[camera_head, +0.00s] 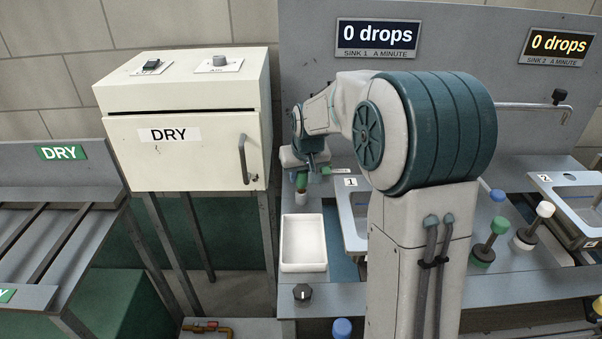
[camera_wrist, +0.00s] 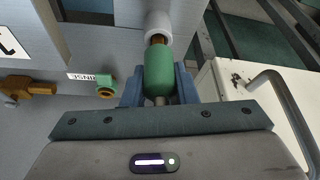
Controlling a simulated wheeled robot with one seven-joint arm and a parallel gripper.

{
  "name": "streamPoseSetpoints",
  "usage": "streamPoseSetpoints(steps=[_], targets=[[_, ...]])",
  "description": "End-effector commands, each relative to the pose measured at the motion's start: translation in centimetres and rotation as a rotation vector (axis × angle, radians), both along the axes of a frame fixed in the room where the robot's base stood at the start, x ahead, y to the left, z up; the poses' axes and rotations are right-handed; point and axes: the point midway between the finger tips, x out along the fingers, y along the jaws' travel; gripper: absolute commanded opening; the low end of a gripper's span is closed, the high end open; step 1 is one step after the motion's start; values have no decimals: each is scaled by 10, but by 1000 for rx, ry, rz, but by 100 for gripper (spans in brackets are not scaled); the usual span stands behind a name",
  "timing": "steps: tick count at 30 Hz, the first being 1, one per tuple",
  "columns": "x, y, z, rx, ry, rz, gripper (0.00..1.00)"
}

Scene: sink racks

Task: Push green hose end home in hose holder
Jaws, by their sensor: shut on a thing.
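The green hose end (camera_wrist: 158,70) is a green sleeve with a brass tip, held between the blue fingers of my gripper (camera_wrist: 160,86). Its brass tip meets a pale round collar (camera_wrist: 158,23), which appears to be the hose holder. A short brass stretch shows between the green sleeve and the collar. I cannot tell how deep the tip sits. In the head view my gripper (camera_head: 309,166) is at the counter's back left, with the green hose end (camera_head: 302,180) below it, upright over the holder (camera_head: 300,198). The fingers partly hide it there.
A green-ringed brass fitting (camera_wrist: 106,86) stands beside the RINSE label (camera_wrist: 90,76). A white DRY cabinet (camera_head: 186,138) with a bar handle stands close on the left in the head view. A white tray (camera_head: 303,268) lies in front of the holder. Sink 1 (camera_head: 350,225) is to the right.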

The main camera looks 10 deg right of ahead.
Motion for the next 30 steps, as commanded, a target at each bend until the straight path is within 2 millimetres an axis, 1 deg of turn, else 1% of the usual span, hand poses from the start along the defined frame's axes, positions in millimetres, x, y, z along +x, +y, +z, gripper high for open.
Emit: streamPoseSetpoints(steps=[12,13,14,15,16,25,28,30], targets=[[0,0,-11,0,-1,0,3],[0,0,-11,0,-1,0,29],[0,0,-10,0,-1,0,37],[0,0,-10,0,-1,0,48],[0,0,-10,0,-1,0,51],[-1,0,-9,0,-1,0,51],[-3,0,0,0,-3,0,51],[-7,-1,9,0,-4,-1,51]])
